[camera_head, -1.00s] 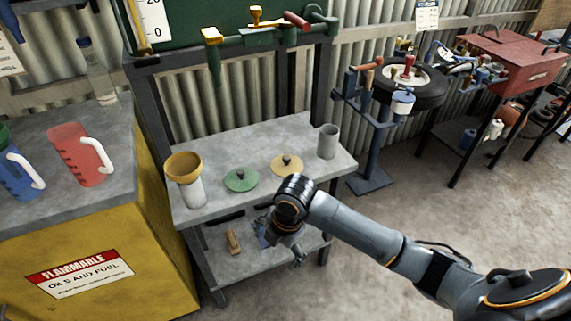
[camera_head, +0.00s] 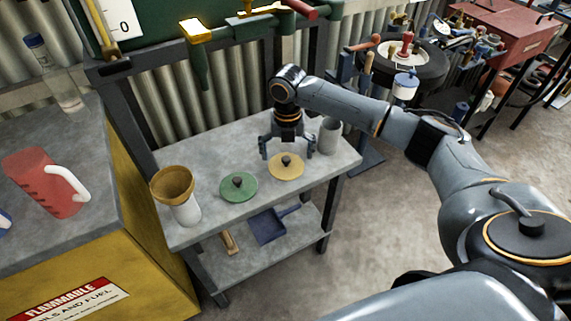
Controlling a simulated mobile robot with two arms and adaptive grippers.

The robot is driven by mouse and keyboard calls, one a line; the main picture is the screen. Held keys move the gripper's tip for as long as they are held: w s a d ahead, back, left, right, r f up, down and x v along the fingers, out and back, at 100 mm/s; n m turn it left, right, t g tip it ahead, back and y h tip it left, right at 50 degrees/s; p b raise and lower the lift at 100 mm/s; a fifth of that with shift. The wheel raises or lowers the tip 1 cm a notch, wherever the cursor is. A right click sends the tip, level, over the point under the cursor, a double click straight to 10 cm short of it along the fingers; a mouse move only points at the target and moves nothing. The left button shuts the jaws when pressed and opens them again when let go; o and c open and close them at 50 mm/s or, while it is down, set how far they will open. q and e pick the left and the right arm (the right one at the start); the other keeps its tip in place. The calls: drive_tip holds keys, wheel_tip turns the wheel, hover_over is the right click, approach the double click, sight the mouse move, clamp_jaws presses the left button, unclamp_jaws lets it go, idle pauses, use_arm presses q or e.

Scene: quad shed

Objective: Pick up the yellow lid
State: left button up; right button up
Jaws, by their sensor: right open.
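My left gripper is not in view.
A green lid (camera_head: 238,192) lies left of the yellow lid. A grey cylinder (camera_head: 330,137) stands close to the right of the gripper. A yellow funnel on a white container (camera_head: 187,210) stands at the bench's left. A blue dustpan (camera_head: 267,228) lies on the lower shelf.

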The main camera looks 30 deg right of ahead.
sight(286, 160)
wheel_tip(286, 160, down, 3)
drive_tip(key=shift+f, duration=0.5)
drive_tip(key=shift+w, duration=0.1)
drive_tip(key=c, duration=0.6)
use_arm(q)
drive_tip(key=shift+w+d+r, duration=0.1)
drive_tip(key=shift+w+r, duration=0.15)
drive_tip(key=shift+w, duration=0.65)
use_arm(e)
drive_tip(key=shift+r, duration=0.1)
drive_tip(key=shift+c, duration=0.2)
